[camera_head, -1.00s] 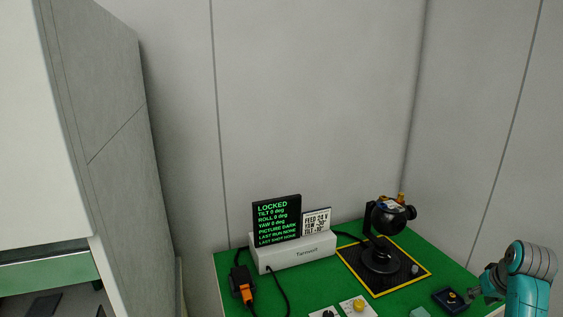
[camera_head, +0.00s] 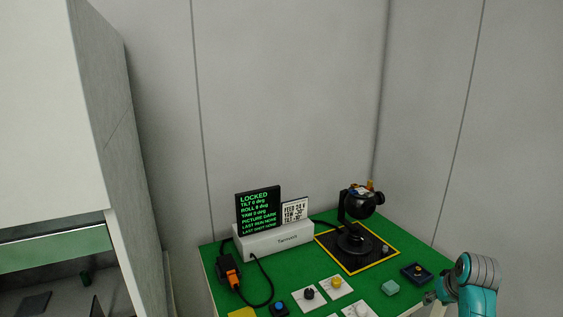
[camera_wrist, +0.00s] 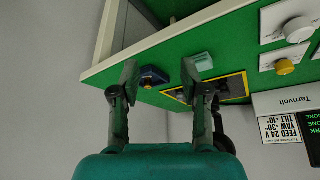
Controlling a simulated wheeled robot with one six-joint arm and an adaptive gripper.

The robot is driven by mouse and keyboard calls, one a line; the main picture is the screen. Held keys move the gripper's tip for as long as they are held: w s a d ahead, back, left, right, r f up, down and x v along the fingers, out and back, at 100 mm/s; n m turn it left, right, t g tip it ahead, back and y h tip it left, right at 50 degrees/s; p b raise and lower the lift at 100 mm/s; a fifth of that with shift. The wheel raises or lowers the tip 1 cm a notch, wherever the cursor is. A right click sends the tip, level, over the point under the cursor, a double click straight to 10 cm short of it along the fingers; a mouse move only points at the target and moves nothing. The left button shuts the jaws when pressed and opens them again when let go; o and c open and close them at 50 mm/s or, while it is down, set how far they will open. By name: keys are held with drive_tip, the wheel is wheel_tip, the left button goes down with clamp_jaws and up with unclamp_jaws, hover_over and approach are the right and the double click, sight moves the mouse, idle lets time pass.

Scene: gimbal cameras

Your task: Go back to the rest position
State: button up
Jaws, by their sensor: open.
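My gripper (camera_head: 432,298) shows at the lower right of the head view, at the right edge of the green table (camera_head: 216,260), with my teal wrist behind it. In the wrist view my gripper (camera_wrist: 160,75) has its two dark fingers spread apart with nothing held between them. That view shows the table turned over, its edge running behind the fingers. The black gimbal camera (camera_head: 362,205) stands on a dark pad with a yellow border (camera_head: 392,262), apart from my gripper.
A white unit (camera_head: 275,241) carries a screen (camera_head: 258,210) reading LOCKED and a card (camera_head: 294,211) reading FEED 24 V, YAW -30°, TILT -10°. A dark blue box (camera_head: 417,272), a pale green block (camera_head: 390,287), knobs (camera_head: 336,283) and an orange connector (camera_head: 232,274) lie on the table. A cabinet (camera_head: 85,130) stands left.

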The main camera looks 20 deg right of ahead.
drive_tip(key=s+a+f+n+t, duration=0.1)
drive_tip(key=s+a+f+t, duration=0.1)
drive_tip(key=a+f, duration=0.75)
drive_tip(key=s+a+f+t, duration=0.1)
drive_tip(key=s+a+f, duration=0.2)
drive_tip(key=a+f, duration=0.65)
drive_tip(key=s+a+r+n+t, duration=0.1)
drive_tip(key=s+a, duration=0.4)
drive_tip(key=a, duration=0.3)
drive_tip(key=s+a+r+n+t, duration=0.1)
drive_tip(key=s+a+t, duration=0.1)
drive_tip(key=s+a, duration=0.45)
drive_tip(key=s+a+r+n+t+y, duration=0.1)
drive_tip(key=s+a+r+t, duration=0.1)
drive_tip(key=s+a+r, duration=0.3)
drive_tip(key=s+a+r+n+t+y, duration=0.1)
drive_tip(key=s+a+r+t, duration=0.1)
drive_tip(key=s+a+r, duration=0.4)
drive_tip(key=s+r, duration=0.5)
drive_tip(key=s, duration=0.3)
drive_tip(key=shift+s+r+n+y, duration=0.15)
drive_tip(key=shift+n+y, duration=0.15)
drive_tip(key=shift+c, duration=0.2)
